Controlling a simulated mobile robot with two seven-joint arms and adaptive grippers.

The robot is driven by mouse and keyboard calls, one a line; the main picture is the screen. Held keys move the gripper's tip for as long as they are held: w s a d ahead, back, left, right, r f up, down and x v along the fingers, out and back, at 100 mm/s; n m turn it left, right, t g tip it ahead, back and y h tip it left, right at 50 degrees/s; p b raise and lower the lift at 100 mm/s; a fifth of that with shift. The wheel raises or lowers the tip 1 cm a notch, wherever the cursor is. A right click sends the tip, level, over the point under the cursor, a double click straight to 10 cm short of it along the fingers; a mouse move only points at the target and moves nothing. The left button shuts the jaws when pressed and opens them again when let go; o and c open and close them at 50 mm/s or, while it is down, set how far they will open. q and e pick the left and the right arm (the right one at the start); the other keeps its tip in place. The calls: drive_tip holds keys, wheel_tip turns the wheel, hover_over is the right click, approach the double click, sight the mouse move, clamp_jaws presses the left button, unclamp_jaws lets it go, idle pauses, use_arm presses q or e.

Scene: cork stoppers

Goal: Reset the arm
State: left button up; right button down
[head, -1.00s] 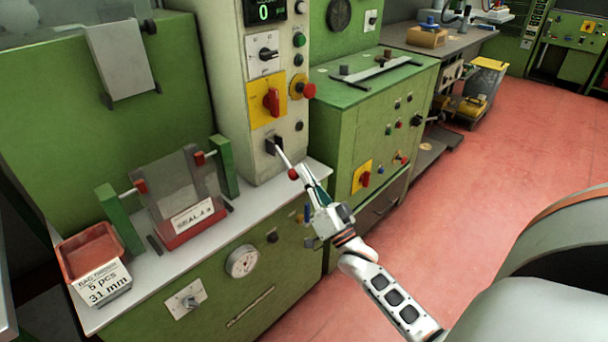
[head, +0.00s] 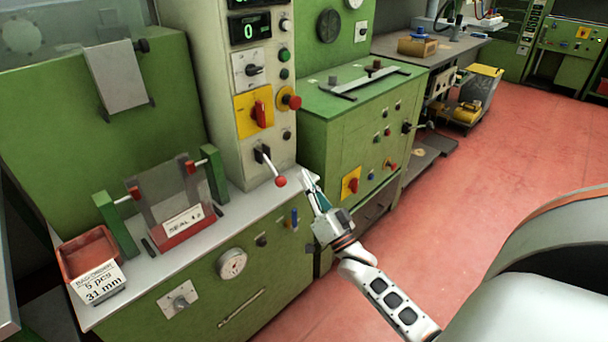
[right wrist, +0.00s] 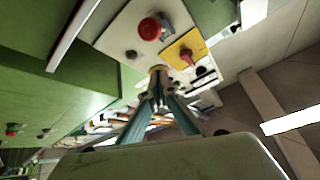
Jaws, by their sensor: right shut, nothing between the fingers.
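A lever with a red ball knob (head: 281,181) sticks out of a dark slot low on the pale control column (head: 222,90), and points down and to the right. My right gripper (head: 307,177) is just right of the knob, with a small gap showing between them in the head view. Its fingers are together and empty. In the right wrist view, the shut fingertips (right wrist: 158,72) meet in front of a panel with a red button and a yellow plate. My left gripper is not in view.
The column carries a red rotary switch on a yellow plate (head: 254,111) and a red mushroom button (head: 290,101). A sealing fixture (head: 178,200) and a red bin (head: 88,252) stand on the bench at left. A green cabinet (head: 345,135) stands right of the column; red floor lies open beyond.

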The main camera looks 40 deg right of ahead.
drive_tip(key=f+v, duration=0.1)
drive_tip(key=v, duration=0.5)
drive_tip(key=shift+f, duration=0.2)
